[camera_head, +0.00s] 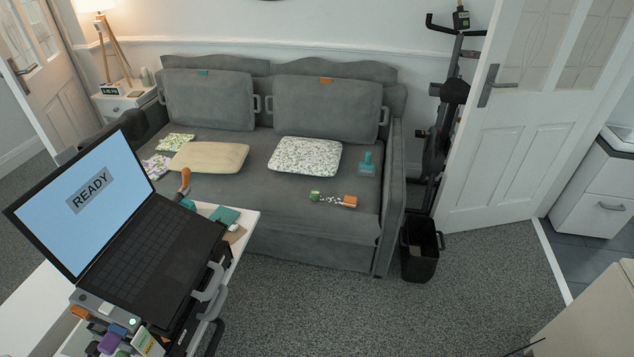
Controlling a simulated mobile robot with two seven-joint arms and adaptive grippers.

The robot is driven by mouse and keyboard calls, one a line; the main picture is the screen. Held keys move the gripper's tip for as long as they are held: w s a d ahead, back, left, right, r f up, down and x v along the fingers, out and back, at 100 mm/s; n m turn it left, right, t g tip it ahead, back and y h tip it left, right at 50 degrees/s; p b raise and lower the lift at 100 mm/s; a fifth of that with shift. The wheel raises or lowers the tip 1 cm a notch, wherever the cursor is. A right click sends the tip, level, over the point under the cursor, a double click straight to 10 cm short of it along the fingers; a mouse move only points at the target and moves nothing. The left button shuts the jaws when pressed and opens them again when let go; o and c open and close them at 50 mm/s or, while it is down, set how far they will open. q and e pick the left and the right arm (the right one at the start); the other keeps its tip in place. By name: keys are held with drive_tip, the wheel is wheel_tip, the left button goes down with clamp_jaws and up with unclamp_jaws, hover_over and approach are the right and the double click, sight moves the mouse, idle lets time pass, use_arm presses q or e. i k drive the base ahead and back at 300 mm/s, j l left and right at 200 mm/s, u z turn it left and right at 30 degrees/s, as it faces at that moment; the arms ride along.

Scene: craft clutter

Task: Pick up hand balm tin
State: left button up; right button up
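I cannot pick out the hand balm tin with certainty. A small green item (316,196) lies on the front right of the grey sofa seat, and it is too small to identify. Small white pieces lie beside it, next to an orange-brown item (350,201). A teal item (367,164) stands farther back near the right armrest. Neither of my grippers is in view.
The grey sofa (255,206) also holds a beige cushion (209,157) and a patterned cushion (305,156). A white table (240,219) with an open laptop (150,255) and clutter stands at front left. A black bin (420,262) stands right of the sofa. Carpet in front is clear.

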sight(315, 194)
drive_tip(key=i+l+u, duration=0.1)
drive_tip(key=i+l, duration=0.35)
drive_tip(key=i, duration=0.25)
drive_tip(key=i+l+u, duration=0.1)
drive_tip(key=i+l, duration=0.4)
drive_tip(key=i, duration=0.2)
drive_tip(key=i+l, duration=0.55)
drive_tip(key=i, duration=0.15)
drive_tip(key=j+u, duration=0.05)
